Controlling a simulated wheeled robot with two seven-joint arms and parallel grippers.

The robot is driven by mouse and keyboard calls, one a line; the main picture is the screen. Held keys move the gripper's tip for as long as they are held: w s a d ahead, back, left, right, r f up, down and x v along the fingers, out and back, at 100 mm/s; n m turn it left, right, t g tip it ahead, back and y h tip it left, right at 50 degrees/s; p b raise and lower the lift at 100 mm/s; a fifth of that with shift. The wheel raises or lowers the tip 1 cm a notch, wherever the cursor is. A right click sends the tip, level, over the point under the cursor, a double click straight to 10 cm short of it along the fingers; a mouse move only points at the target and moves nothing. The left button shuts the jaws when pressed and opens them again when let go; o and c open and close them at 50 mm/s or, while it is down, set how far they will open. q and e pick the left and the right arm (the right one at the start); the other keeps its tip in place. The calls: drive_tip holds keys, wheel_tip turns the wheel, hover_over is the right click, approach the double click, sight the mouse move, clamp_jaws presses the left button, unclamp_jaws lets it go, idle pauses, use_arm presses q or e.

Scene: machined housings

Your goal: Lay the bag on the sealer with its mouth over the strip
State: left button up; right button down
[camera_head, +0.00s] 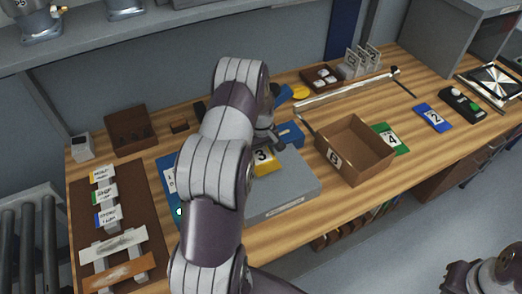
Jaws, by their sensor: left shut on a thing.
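My left arm comes up the middle of the picture and bends down over the bench. My left gripper (272,139) is low over the back of the grey plate, beside a blue block (291,134). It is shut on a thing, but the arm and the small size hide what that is. A long pale bar (345,91) with a dark knob at its right end lies at the back of the bench; it looks like the sealer, but I cannot be sure. Several clear upright pieces (362,61) with labels stand behind it, possibly bags.
The grey plate (285,195) carries a yellow card "3" (264,160). An open brown box "B" (352,150) stands right of it. Green card "4" (391,139) and blue card "2" (433,117) lie further right. A brown board (140,215) holds labelled parts at left.

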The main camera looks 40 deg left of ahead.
sight(261, 155)
use_arm(q)
drive_tip(key=shift+s+d+f+b, duration=0.1)
drive_tip(key=shift+f+b, duration=0.25)
drive_tip(key=shift+f, duration=0.05)
drive_tip(key=o, duration=0.9)
drive_tip(key=shift+r+p, duration=0.7)
drive_tip(key=shift+r, duration=0.15)
wheel_tip(261, 155, up, 3)
drive_tip(key=shift+r+b, duration=0.1)
drive_tip(key=shift+b, duration=1)
wheel_tip(261, 155, up, 8)
drive_tip(key=b, duration=0.2)
drive_tip(key=s+d+m, duration=0.4)
drive_tip(key=s+d, duration=0.1)
drive_tip(key=d, duration=0.1)
drive_tip(key=s+d+m+t, duration=0.1)
drive_tip(key=s+d+m, duration=0.3)
drive_tip(key=d, duration=0.3)
drive_tip(key=s+d+m, duration=0.4)
drive_tip(key=s+d, duration=0.3)
drive_tip(key=shift+d+r+m, duration=0.1)
drive_tip(key=shift+r+m, duration=0.2)
drive_tip(key=shift+m, duration=0.1)
